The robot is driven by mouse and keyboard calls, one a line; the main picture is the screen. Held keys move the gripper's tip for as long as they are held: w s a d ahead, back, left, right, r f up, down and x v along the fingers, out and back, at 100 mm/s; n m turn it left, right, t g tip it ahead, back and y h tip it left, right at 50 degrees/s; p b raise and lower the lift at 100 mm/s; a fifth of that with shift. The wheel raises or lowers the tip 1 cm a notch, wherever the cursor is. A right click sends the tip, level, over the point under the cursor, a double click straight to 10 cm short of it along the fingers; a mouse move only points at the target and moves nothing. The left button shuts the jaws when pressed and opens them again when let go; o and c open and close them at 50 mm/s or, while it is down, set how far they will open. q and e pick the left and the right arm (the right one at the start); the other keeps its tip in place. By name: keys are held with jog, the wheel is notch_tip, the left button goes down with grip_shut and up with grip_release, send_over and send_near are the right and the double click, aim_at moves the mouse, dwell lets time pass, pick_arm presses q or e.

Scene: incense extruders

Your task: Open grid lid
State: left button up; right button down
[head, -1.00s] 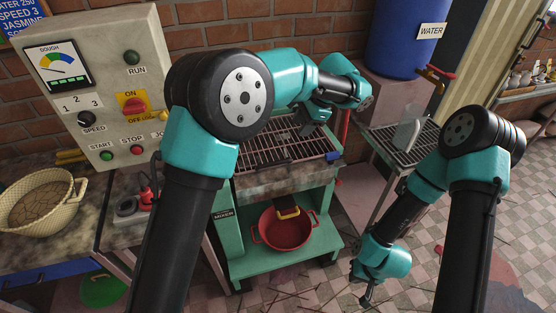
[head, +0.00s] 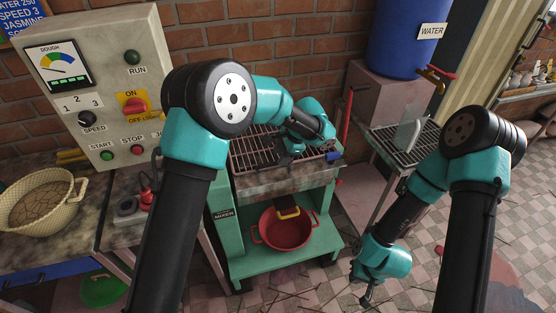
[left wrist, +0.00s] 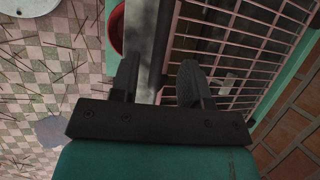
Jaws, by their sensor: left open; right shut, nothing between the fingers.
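The grid lid (head: 250,147) is a flat rack of thin bars on top of the green mixer (head: 222,232) and lies flat. In the left wrist view the grid lid (left wrist: 245,45) fills the upper right. My left gripper (head: 283,164) is over the front part of the lid, and my arm hides some of the bars. In the left wrist view my left gripper (left wrist: 158,78) is open, its fingers on either side of the lid's dark front bar; I cannot tell whether they touch it. My right gripper (head: 366,297) is shut and empty, low over the floor at the right.
A red basin (head: 285,238) stands on the mixer's lower shelf. The control panel (head: 105,85) and a woven basket (head: 38,203) are at the left. A red lever (head: 347,118) rises at the mixer's right. A side rack (head: 400,146) stands beyond it, below the blue water barrel (head: 405,35).

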pick_arm(q)
jog(key=shift+x, duration=1.6)
grip_shut()
